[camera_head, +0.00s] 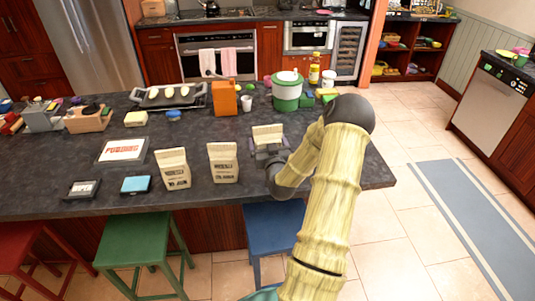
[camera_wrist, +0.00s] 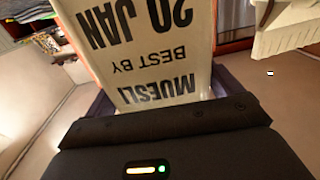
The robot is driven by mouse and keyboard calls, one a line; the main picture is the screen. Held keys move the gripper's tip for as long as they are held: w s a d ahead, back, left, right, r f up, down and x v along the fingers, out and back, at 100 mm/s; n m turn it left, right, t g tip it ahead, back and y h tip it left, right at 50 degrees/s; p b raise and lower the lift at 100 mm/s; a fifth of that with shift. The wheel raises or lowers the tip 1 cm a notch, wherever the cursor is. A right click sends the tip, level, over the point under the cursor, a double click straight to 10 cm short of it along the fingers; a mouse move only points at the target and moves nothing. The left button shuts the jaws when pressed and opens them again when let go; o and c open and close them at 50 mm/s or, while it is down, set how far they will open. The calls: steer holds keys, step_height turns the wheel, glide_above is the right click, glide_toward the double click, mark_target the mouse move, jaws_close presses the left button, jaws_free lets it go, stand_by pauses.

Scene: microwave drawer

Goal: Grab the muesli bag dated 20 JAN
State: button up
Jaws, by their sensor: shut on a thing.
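A cream muesli bag (camera_head: 267,134) is at my gripper (camera_head: 270,153), on the right part of the dark island counter in the head view. In the wrist view the bag (camera_wrist: 155,50) fills the upper middle, and its upside-down print reads MUESLI, BEST BY, 20 JAN. My gripper (camera_wrist: 155,100) is shut on this bag. Its lower part is hidden in the head view. Two similar muesli bags stand upright to the left: a middle bag (camera_head: 222,162) and a left bag (camera_head: 173,168); their dates are too small to read surely.
A pudding box (camera_head: 122,150), a blue box (camera_head: 135,184) and a dark box (camera_head: 82,189) lie at the left. A green and white container (camera_head: 287,92), an orange box (camera_head: 224,98) and a white cup (camera_head: 246,103) stand behind. Stools line the front edge.

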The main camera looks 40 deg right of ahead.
mark_target(268, 136)
steer(key=shift+r, duration=1.7)
steer(key=shift+a+f, duration=0.1)
